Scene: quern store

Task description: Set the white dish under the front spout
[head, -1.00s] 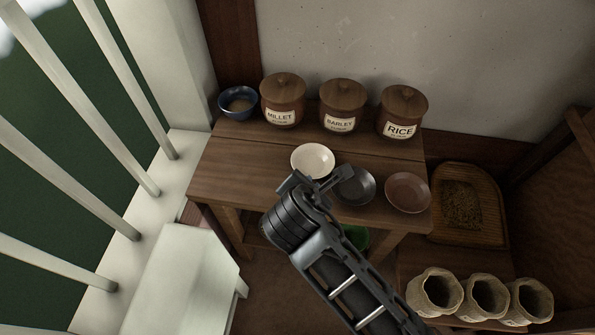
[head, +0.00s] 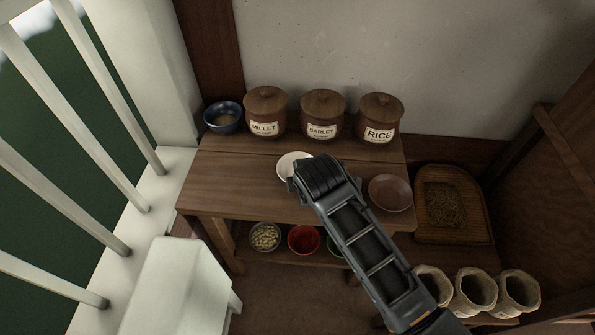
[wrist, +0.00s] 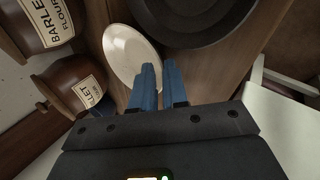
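The white dish (head: 291,165) lies on the wooden bench in front of the lidded jars, partly covered by my gripper in the head view. In the wrist view, the white dish (wrist: 126,52) is just beyond the blue fingertips, its near rim partly behind the left finger. My gripper (wrist: 161,68) points down at the dish's edge, its fingers a narrow gap apart. Whether they touch the rim I cannot tell. No spout shows.
A brown dish (head: 391,193) lies right on the bench. Millet (head: 265,112), barley (head: 323,117) and rice (head: 381,118) jars and a blue bowl (head: 222,118) line the back. Bowls, including a red one (head: 304,240), sit below. A woven tray (head: 447,205) and sacks (head: 474,290) stand right.

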